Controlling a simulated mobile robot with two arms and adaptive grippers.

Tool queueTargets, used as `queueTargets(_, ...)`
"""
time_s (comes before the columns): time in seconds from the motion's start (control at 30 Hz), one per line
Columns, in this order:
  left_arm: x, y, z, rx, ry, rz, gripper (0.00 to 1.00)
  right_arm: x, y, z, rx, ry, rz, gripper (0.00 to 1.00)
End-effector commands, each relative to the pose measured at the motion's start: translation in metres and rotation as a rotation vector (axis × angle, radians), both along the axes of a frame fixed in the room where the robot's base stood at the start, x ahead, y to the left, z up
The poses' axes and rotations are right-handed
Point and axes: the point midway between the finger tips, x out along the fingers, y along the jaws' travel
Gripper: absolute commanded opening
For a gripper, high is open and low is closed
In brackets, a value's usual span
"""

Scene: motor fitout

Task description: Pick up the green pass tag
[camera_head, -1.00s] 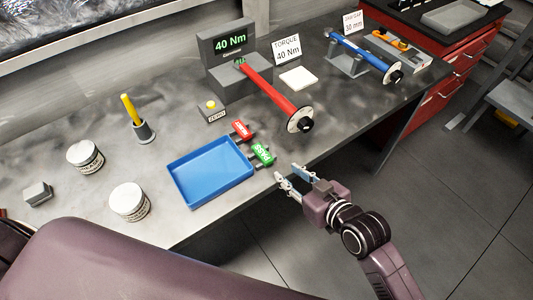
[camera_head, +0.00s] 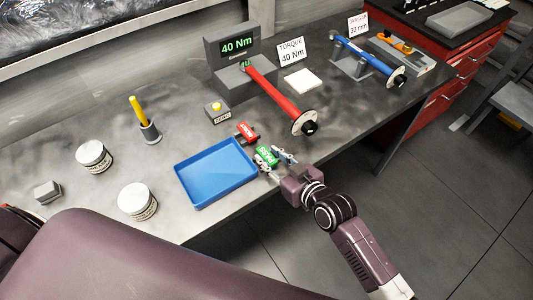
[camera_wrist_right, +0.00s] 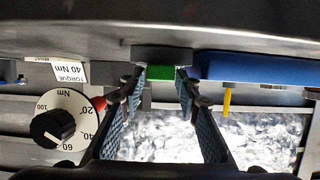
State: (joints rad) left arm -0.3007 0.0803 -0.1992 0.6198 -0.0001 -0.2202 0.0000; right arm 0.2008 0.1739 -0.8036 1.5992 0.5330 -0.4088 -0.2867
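The green pass tag (camera_head: 265,155) lies at the right end of the blue tray, beside the red tag (camera_head: 246,131). My right gripper (camera_head: 277,165) has come in from the right, with its fingertips on either side of the green tag's near end. In the right wrist view the green tag (camera_wrist_right: 160,73) shows beyond and between the two fingers of the right gripper (camera_wrist_right: 162,88). The fingers are apart, with a visible gap between them. I cannot tell whether either finger touches the tag. My left gripper is out of view.
The blue tray (camera_head: 216,172) is close to the left of the tags. A red torque wrench (camera_head: 270,91) reaches toward the table edge above right of them. A yellow-button box (camera_head: 217,112) and white jars (camera_head: 137,201) stand farther left. Free floor lies right of the table edge.

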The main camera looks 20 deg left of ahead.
Motion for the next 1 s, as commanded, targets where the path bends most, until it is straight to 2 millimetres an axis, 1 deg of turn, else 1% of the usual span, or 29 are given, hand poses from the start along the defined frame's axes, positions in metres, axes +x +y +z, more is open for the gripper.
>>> queueTargets(0.07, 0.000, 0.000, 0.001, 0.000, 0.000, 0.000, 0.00, 0.002, 0.003, -0.001, 0.000, 0.000, 0.000, 0.30)
queueTargets(0.3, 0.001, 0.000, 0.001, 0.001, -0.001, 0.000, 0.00, 0.002, 0.003, -0.002, 0.000, 0.000, 0.000, 0.30)
queueTargets(0.53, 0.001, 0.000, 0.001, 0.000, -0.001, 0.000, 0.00, 0.002, 0.003, -0.002, 0.000, 0.000, 0.000, 0.05)
queueTargets(0.83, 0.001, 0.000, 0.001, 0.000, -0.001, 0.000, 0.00, 0.002, 0.003, 0.000, 0.000, 0.000, 0.000, 0.04)
queueTargets(0.97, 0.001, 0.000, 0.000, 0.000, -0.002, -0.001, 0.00, 0.003, 0.003, 0.009, 0.003, -0.001, 0.001, 0.04)
queueTargets(1.0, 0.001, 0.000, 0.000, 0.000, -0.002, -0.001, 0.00, 0.003, 0.004, 0.014, 0.004, 0.000, 0.000, 0.04)
